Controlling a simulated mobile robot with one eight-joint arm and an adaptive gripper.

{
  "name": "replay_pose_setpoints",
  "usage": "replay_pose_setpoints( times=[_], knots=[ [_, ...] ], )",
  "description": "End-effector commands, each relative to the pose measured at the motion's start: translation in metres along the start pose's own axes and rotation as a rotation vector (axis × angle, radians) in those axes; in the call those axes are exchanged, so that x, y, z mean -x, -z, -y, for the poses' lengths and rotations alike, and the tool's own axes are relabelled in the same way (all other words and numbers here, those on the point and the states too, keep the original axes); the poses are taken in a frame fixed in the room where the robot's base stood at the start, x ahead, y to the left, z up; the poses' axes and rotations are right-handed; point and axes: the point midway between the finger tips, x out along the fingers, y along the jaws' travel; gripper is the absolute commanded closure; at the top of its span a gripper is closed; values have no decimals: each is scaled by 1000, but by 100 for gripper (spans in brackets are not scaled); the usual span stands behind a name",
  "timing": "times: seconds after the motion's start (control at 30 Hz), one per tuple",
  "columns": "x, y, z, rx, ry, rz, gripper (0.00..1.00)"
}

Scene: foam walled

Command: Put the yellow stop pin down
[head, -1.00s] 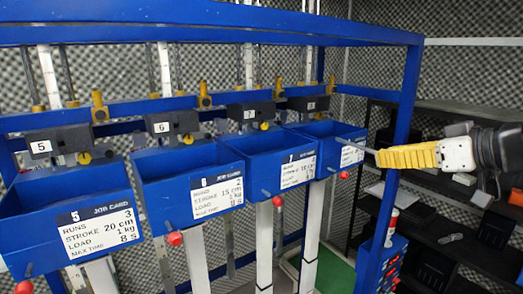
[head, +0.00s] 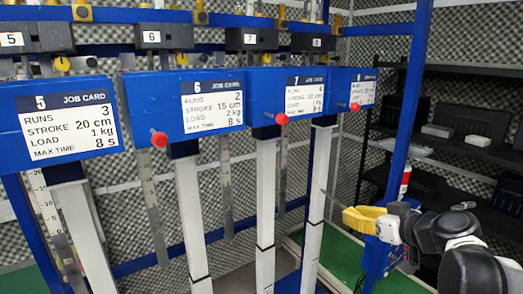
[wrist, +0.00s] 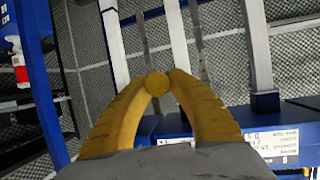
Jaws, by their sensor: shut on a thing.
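My gripper (head: 350,216) has yellow fingers and is at the lower right in the head view, below and right of the box marked 8. It is shut on the yellow stop pin (wrist: 158,83). In the wrist view the pin's round yellow end sits between the two fingertips (wrist: 158,78). In the head view a thin grey shank (head: 331,198) sticks out of the fingers, up and to the left, close to the rightmost white column in the picture. The fingers hide the pin's head there. I cannot tell whether the shank touches anything.
Blue boxes with job cards (head: 215,104) hang in a row on a blue frame. Red-knobbed pins (head: 281,118) stick out from their fronts. White columns (head: 265,195) and rulers stand below. Black shelves (head: 455,150) are at right; a green surface (head: 340,255) lies low behind my gripper.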

Motion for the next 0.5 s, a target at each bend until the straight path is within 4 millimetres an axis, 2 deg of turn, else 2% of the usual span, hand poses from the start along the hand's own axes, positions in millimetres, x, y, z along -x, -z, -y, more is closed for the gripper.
replay_pose_setpoints(
  times=[0.03,0.1,0.3,0.5],
  knots=[
    [-18,-36,4,-1,-6,1,100],
    [-33,-68,8,-7,-19,0,100],
    [-72,-157,23,-22,-56,0,100],
    [-98,-227,38,-35,-86,-1,100]
  ],
)
